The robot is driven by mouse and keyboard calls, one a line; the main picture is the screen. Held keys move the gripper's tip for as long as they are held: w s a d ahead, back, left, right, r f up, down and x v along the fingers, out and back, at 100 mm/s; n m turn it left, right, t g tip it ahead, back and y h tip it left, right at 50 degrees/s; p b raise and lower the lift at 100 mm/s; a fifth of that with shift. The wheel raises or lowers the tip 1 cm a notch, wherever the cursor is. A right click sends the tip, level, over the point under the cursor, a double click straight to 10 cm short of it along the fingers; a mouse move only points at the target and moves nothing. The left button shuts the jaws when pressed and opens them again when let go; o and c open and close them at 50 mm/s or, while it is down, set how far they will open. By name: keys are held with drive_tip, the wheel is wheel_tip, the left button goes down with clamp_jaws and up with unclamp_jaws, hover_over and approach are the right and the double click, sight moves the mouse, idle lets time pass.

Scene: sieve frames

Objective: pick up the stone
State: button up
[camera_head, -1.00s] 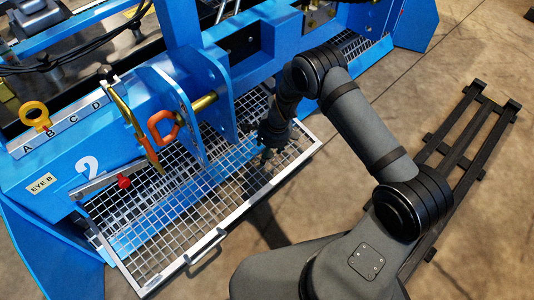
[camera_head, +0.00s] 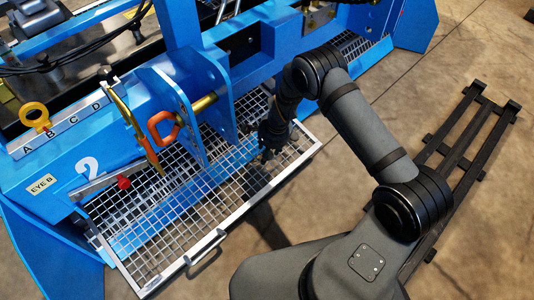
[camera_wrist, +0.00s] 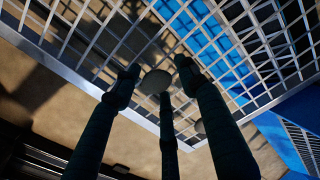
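A rounded grey stone (camera_wrist: 155,82) shows in the wrist view, lying against the sieve mesh near its metal rim. My gripper (camera_wrist: 158,84) has three long dark fingers reaching towards the mesh. Two fingertips stand left and right of the stone, with small gaps visible, and the third is just below it. The fingers are spread and look open. In the head view my gripper (camera_head: 266,152) is low over the right part of the sieve, and I cannot make out the stone there.
The sieve frame (camera_head: 222,232) has a pale metal rim and a front handle (camera_head: 206,247). A second rounded grey shape (camera_wrist: 199,127) shows near the rim in the wrist view.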

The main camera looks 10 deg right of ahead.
sight(270, 156)
drive_tip(key=o, duration=0.3)
drive_tip(key=p+v, duration=0.3)
drive_tip(key=v, duration=0.2)
drive_tip(key=p+v, duration=0.3)
drive_tip(key=v, duration=0.2)
drive_tip(key=shift+w+a+r, duration=0.15)
drive_tip(key=shift+w+r, duration=0.05)
drive_tip(key=shift+r, duration=0.1)
